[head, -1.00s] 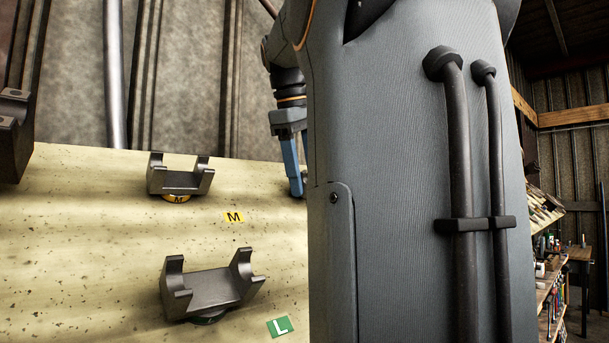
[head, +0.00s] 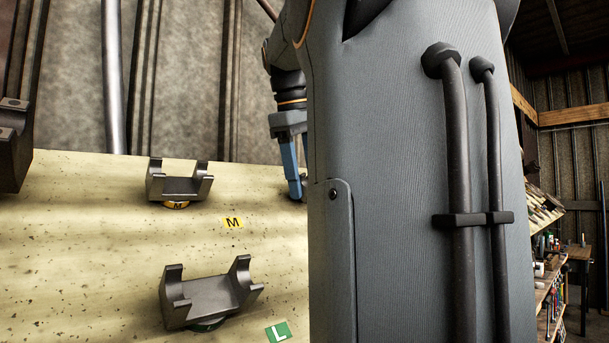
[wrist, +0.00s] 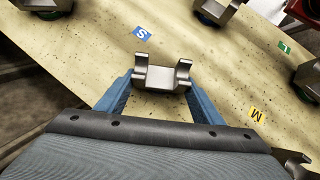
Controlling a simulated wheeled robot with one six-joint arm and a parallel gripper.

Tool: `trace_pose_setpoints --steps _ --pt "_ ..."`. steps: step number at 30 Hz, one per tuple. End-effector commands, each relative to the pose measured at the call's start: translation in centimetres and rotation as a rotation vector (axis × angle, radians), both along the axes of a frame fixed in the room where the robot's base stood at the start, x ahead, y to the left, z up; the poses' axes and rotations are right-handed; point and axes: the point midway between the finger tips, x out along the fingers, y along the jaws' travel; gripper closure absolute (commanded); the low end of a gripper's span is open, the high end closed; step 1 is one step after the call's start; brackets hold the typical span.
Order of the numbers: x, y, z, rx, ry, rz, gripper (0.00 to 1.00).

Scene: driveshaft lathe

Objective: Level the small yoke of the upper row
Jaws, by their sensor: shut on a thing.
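The small yoke (wrist: 162,78), a dark grey metal U-shaped piece with two upright arms, sits near the blue S label (wrist: 142,34) in the wrist view. My gripper (wrist: 159,84) is shut on it, one blue finger on each side. In the wrist view the yoke looks nearly square with the jaws; its tilt against level I cannot tell. In the head view my gripper (head: 293,168) shows beside my arm, which hides this yoke or nearly all of it.
A yoke (head: 180,186) on a yellow base stands by the M label (head: 233,223). A larger, tilted yoke (head: 211,298) on a green base stands by the L label (head: 278,332). More yokes line the wrist view's edges. The board (head: 90,240) between them is bare.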

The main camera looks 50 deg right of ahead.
Motion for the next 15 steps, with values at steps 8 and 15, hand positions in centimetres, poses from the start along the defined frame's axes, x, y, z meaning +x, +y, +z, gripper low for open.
trace_pose_setpoints --steps 8,15 --pt "-0.09 0.0 0.18 0.044 -0.004 -0.046 0.94" --pt "-0.1 0.0 0.11 0.085 -0.007 -0.085 0.94"
